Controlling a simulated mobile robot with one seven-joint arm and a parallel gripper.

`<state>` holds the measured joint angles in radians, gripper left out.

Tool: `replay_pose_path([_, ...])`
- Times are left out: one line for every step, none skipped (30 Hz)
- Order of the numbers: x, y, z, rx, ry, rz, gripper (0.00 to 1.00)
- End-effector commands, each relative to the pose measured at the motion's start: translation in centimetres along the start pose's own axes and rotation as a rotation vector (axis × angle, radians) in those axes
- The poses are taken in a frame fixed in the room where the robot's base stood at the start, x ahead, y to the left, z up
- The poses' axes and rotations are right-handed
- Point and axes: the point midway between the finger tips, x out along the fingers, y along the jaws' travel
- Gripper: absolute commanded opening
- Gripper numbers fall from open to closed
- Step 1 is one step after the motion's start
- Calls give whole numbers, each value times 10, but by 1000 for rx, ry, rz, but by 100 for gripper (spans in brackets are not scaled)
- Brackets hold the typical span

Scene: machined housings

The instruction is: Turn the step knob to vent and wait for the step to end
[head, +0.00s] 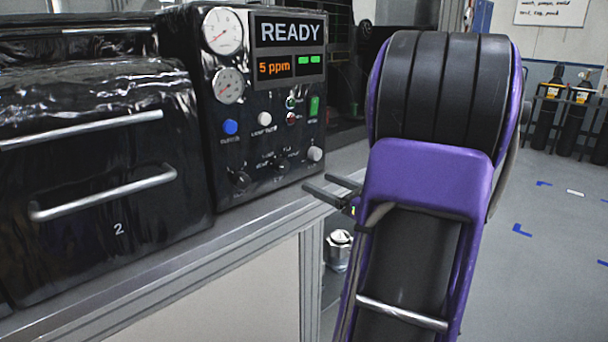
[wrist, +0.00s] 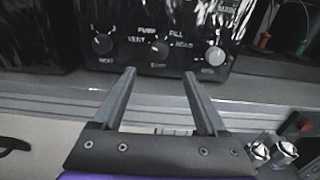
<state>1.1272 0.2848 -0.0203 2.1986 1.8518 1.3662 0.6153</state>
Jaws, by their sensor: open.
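The step knob (wrist: 160,48) is the black middle knob on the panel's lower row, with vent, purge, fill and hold printed around it. Its pointer is too small to read surely. In the head view the step knob (head: 283,167) is small and dark. My gripper (wrist: 160,73) is open and empty, its fingertips below the knob in the wrist view and apparently short of it. In the head view my gripper (head: 316,183) is beside the panel's lower right corner. The display (head: 289,47) reads READY, with 5 ppm and two green bars below.
A black knob (wrist: 103,44) and a pale knob (wrist: 215,56) flank the step knob closely. Two gauges (head: 223,31), a blue button (head: 230,127) and a white button (head: 264,119) are above. The bench edge (head: 250,240) runs below the panel.

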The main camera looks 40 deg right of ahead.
Motion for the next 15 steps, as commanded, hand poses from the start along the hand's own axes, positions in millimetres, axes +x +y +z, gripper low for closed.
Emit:
replay_pose_path([-12, -2, 1, 0, 1, -5, 75])
replay_pose_path([-18, -1, 1, 0, 0, -4, 75])
replay_pose_path([-26, -1, 0, 0, 1, -4, 75])
replay_pose_path([-31, -1, 1, 0, 0, -4, 75])
replay_pose_path([-35, -1, 1, -1, 0, -3, 75])
replay_pose_path([-41, -1, 1, -1, 1, -3, 75])
replay_pose_path([-44, -1, 1, -1, 0, -3, 75])
replay_pose_path([-47, -1, 1, -1, 0, -2, 75])
replay_pose_path([-51, 0, 0, -1, 0, -1, 75])
replay_pose_path([-53, 0, 0, -1, 1, -1, 75])
replay_pose_path([-54, 0, 0, 0, 0, -1, 75])
replay_pose_path([-56, 0, 0, 0, 0, -1, 75])
replay_pose_path([-57, 0, 0, 0, 0, -1, 75])
replay_pose_path([-57, 0, 0, 0, 0, -1, 75])
replay_pose_path([-58, 0, 0, 0, 0, -1, 75])
